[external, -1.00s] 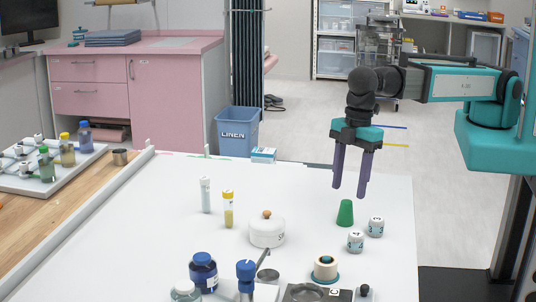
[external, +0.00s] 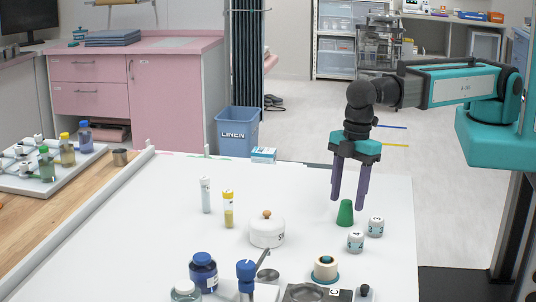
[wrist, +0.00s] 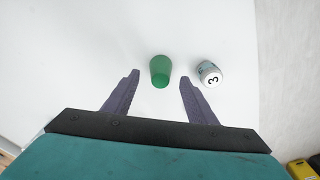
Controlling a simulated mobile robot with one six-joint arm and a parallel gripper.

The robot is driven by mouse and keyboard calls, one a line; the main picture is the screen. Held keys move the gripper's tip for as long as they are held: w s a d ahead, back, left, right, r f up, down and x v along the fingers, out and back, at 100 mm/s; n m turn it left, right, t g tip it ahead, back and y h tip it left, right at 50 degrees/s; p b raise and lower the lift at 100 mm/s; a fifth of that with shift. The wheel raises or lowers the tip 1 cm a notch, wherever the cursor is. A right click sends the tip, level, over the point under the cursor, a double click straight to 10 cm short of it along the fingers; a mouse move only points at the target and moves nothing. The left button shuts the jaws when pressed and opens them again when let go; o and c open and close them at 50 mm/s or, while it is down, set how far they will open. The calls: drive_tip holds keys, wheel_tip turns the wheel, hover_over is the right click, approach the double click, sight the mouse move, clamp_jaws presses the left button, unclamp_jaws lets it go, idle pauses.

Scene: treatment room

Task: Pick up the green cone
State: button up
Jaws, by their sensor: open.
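The green cone (external: 345,213) stands upright on the white table, near its right side. In the wrist view the cone (wrist: 160,71) lies ahead of and between the two finger lines. My gripper (external: 347,204) points down with its purple fingers spread on either side of the cone in the external view. In the wrist view my gripper (wrist: 159,75) is open and empty, with clear gaps between each finger and the cone. The fingers' exact height above the table is hard to tell.
Two small white numbered jars stand close to the cone: one to its right (external: 376,227), one in front (external: 355,241). A white lidded pot (external: 267,231) is to the left. The table behind the cone is clear.

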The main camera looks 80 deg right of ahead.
sight(346, 212)
drive_tip(key=shift+w+a+f+p, duration=0.1)
drive_tip(key=shift+f+p, duration=0.1)
drive_tip(key=shift+f, duration=0.55)
drive_tip(key=shift+a+f+p, duration=0.1)
drive_tip(key=shift+f+p, duration=0.05)
drive_tip(key=shift+f, duration=0.55)
drive_tip(key=c, duration=1.1)
